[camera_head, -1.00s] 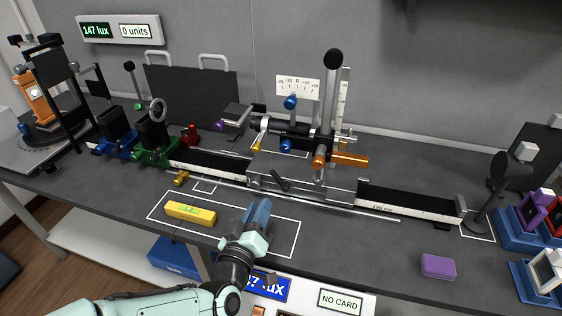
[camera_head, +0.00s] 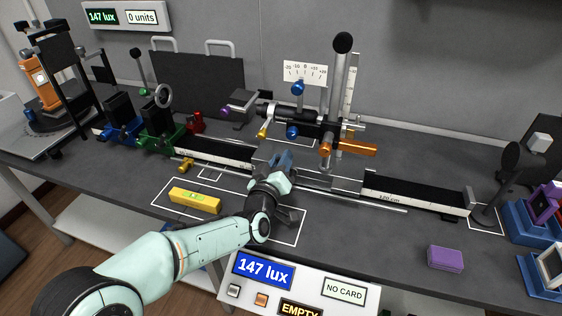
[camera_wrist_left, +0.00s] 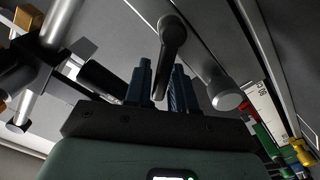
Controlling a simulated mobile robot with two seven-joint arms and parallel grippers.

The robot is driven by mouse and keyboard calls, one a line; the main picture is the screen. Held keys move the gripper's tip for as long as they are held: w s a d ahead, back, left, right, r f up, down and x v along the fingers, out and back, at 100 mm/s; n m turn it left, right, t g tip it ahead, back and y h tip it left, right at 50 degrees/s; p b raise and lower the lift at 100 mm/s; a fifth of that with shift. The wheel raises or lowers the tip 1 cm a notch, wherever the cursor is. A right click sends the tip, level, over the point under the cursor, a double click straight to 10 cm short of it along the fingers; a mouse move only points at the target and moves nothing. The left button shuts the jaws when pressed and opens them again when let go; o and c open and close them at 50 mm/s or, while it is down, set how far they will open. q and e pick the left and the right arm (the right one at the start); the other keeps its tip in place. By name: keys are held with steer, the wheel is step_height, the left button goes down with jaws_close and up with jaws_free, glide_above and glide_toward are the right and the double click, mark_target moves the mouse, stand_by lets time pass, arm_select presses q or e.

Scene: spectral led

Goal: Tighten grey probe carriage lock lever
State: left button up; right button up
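The grey probe carriage (camera_head: 345,182) sits on the black rail and carries upright posts and a horizontal probe. Its dark lock lever (camera_wrist_left: 172,38) shows in the left wrist view, with its free end hanging between my two finger pads. In the head view my left gripper and wrist hide the lever. My left gripper (camera_head: 281,160) is at the left front of the carriage; it also shows in the left wrist view (camera_wrist_left: 160,88). Its fingers are apart, one on each side of the lever end, with narrow gaps visible. Whether either finger touches it I cannot tell. My right gripper is out of view.
A yellow level (camera_head: 195,200) lies inside the white outline left of my forearm. A purple block (camera_head: 445,258) lies at the right front. Blue (camera_head: 122,130) and green (camera_head: 160,140) holders stand on the rail's left.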

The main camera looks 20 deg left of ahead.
arm_select(q)
jaws_close()
